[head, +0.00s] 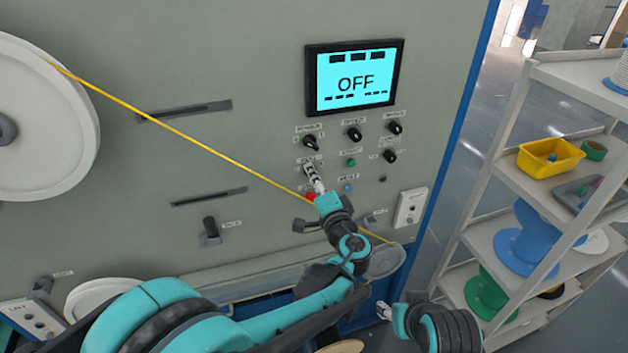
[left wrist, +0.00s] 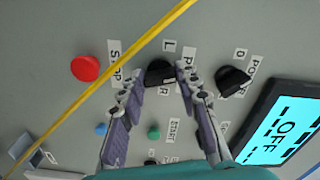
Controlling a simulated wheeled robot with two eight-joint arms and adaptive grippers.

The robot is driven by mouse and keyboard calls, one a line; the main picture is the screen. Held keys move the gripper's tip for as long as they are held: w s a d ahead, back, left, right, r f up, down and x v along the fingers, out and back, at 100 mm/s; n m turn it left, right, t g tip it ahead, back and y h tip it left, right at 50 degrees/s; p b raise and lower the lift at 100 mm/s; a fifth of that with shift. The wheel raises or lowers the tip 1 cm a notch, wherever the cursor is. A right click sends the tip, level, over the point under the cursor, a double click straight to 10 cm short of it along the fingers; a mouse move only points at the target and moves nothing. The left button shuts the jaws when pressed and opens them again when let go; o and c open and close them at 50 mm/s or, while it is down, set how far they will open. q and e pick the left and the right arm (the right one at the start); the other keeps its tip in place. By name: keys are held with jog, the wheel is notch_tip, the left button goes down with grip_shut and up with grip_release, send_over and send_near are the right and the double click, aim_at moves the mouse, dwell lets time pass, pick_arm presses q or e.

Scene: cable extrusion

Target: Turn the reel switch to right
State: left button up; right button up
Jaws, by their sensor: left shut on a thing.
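The reel switch is a black knob (left wrist: 160,72) on the grey panel, with L and R marks beside it in the left wrist view. My left gripper (head: 309,170) reaches the panel below the upper left knob. In the left wrist view the two fingers (left wrist: 160,88) of this gripper are on either side of the switch, shut on it. In the head view the fingers hide most of the switch. My right gripper (head: 384,311) is low at the right, away from the panel controls; its jaw opening is too small to tell.
A screen (head: 355,82) reading OFF is above the knobs. A second black knob (left wrist: 233,82) and a red button (left wrist: 86,68) flank the switch. A yellow cable (head: 180,132) runs diagonally past my left gripper. A shelf rack (head: 545,75) stands at the right.

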pick_arm(q)
jog(key=m+b, duration=0.1)
jog(key=m, duration=1.1)
jog(key=shift+m+b, duration=0.3)
jog(key=shift+b, duration=0.05)
dwell(0.4)
jog(key=o, duration=1.1)
jog(key=v, duration=0.7)
jog(key=shift+s, duration=0.25)
